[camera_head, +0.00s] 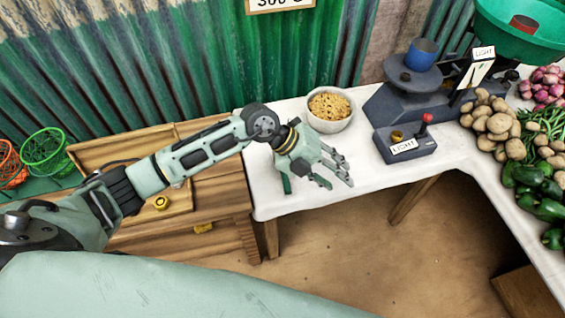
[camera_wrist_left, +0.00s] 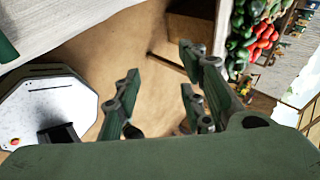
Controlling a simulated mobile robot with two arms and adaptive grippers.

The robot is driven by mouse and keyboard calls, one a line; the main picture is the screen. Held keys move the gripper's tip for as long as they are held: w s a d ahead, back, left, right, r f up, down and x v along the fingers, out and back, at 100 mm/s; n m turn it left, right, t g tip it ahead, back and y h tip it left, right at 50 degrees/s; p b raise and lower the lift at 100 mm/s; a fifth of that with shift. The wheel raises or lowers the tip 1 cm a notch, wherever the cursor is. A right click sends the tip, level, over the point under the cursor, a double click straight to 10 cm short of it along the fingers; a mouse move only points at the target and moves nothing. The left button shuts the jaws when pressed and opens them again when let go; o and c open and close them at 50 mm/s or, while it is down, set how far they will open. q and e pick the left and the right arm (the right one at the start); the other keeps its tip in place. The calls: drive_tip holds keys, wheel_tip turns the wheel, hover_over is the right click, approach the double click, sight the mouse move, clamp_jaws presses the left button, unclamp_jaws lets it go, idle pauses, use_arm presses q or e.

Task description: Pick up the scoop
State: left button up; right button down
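My left gripper (camera_head: 318,174) reaches in from the left over the white table, in front of a white bowl. Its spread fingers also show in the left wrist view (camera_wrist_left: 160,92), with nothing between them; brown floor lies behind the gap. I cannot make out a scoop for certain in either view. A small dark green piece (camera_wrist_left: 6,48) at the wrist view's left edge is cut off, and I cannot tell what it is. My right gripper is not in view.
The white bowl (camera_head: 331,125) holds yellowish dry food. A dark balance scale (camera_head: 405,105) with a blue cup (camera_head: 421,54) stands right of it. Potatoes (camera_head: 492,122) and green peppers (camera_head: 540,190) fill the right side. A wooden tray-topped bench (camera_head: 215,198) stands left of the table.

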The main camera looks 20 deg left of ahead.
sight(284, 175)
use_arm(q)
drive_tip(key=w+a+f+y, duration=0.1)
drive_tip(key=a+f+y, duration=0.15)
drive_tip(key=a, duration=0.55)
drive_tip(key=w+a+f+y, duration=0.2)
drive_tip(key=a+y, duration=0.2)
drive_tip(key=a, duration=0.3)
drive_tip(key=shift+n+g+y, duration=0.25)
drive_tip(key=shift+n+g, duration=0.05)
drive_tip(key=shift+n, duration=0.2)
drive_tip(key=f, duration=0.2)
drive_tip(key=f+p, duration=0.1)
drive_tip(key=f, duration=0.1)
drive_tip(key=d+f+p, duration=0.1)
drive_tip(key=f, duration=0.1)
drive_tip(key=shift+w+f, duration=0.2)
drive_tip(key=shift+d+f, duration=0.1)
drive_tip(key=shift+f, duration=0.3)
drive_tip(key=shift+c, duration=0.2)
clamp_jaws()
